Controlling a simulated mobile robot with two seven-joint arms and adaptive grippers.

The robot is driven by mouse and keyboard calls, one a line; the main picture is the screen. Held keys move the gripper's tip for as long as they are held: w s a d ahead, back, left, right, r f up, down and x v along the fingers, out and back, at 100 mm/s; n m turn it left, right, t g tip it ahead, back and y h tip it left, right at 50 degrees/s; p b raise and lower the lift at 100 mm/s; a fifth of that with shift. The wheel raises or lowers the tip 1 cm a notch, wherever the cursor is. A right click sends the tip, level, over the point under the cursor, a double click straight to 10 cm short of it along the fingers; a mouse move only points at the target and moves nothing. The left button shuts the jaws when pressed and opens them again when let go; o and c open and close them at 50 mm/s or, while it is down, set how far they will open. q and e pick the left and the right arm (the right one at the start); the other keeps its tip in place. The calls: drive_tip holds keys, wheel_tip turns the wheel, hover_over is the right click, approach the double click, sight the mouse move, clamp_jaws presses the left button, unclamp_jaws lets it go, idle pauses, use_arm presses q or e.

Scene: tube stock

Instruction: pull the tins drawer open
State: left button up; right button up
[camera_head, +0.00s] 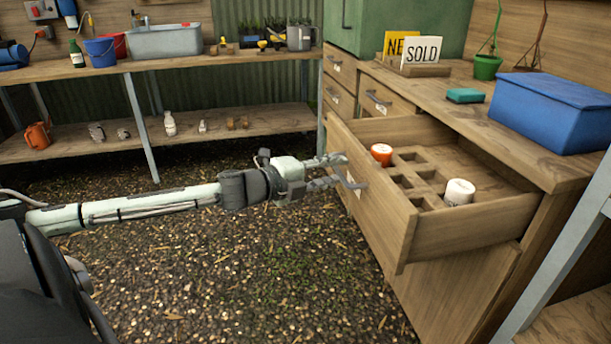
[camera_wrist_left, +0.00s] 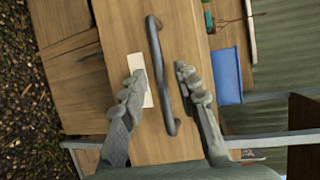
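The tins drawer (camera_head: 400,222) stands pulled out of the wooden cabinet in the head view. Inside are an orange-red tin (camera_head: 381,153), a white tin (camera_head: 459,191) and a wooden divider with several empty square holes. My left gripper (camera_head: 338,171) is at the drawer's front, by its metal handle (camera_head: 352,183). In the left wrist view the handle (camera_wrist_left: 159,70) runs between the two spread fingers of my left gripper (camera_wrist_left: 158,80), with gaps visible beside it. A pale label (camera_wrist_left: 141,78) is on the drawer front. My right gripper is not in view.
Other shut drawers (camera_head: 341,68) are beside the open one. On the counter are a blue box (camera_head: 553,108), a green sponge (camera_head: 466,95) and a SOLD sign (camera_head: 422,51). A workbench (camera_head: 215,58) stands at the back. The gravel floor (camera_head: 230,265) before the cabinet is clear.

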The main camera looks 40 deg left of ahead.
use_arm(q)
drive_tip(key=v, duration=1)
drive_tip(key=shift+s, duration=0.35)
drive_tip(key=shift+r, duration=0.1)
